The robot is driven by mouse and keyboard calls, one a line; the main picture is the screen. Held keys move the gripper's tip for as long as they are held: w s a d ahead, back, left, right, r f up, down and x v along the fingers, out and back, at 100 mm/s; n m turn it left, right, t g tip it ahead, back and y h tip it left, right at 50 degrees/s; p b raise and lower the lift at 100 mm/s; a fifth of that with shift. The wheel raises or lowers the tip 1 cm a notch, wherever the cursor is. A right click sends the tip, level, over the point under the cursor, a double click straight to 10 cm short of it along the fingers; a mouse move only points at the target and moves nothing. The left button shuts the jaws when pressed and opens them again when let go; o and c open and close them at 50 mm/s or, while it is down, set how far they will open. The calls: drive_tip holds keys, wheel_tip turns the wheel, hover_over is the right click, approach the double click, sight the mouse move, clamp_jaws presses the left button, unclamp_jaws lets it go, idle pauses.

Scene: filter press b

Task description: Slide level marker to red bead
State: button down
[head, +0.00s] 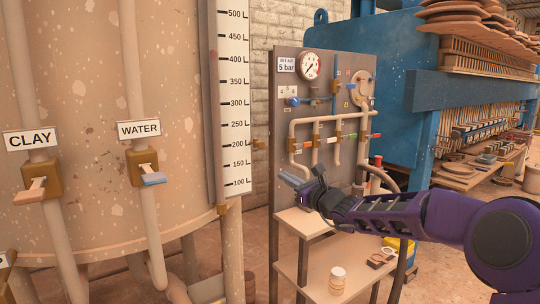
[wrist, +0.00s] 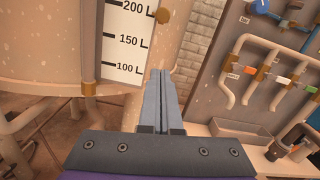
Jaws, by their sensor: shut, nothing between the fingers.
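The white level scale (head: 236,100) with black litre marks stands upright on the front of the tank. Its lower part shows in the wrist view (wrist: 125,42), from 200 L down to 100 L. A small brown block (head: 259,145) sits by the scale's right edge near the 200 mark, and it also shows in the wrist view (wrist: 162,15). I cannot tell if this block is the level marker. I cannot make out a red bead for certain. My gripper (head: 285,178) is shut and empty, right of the scale's low end; its fingertips (wrist: 160,73) point towards the tank.
A grey panel (head: 285,110) with a gauge, pipes and coloured valves stands to the right, with a shelf (head: 310,222) below it. Labelled CLAY (head: 30,138) and WATER (head: 139,129) valves are on the tank pipes at left. A blue press (head: 395,75) stands behind.

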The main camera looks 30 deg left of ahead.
sight(258, 144)
drive_tip(key=w+a+r+p, duration=0.2)
drive_tip(key=w+a+r, duration=0.1)
drive_tip(key=a, duration=0.4)
drive_tip(key=shift+a+r+p, duration=0.4)
drive_tip(key=shift+r, duration=0.4)
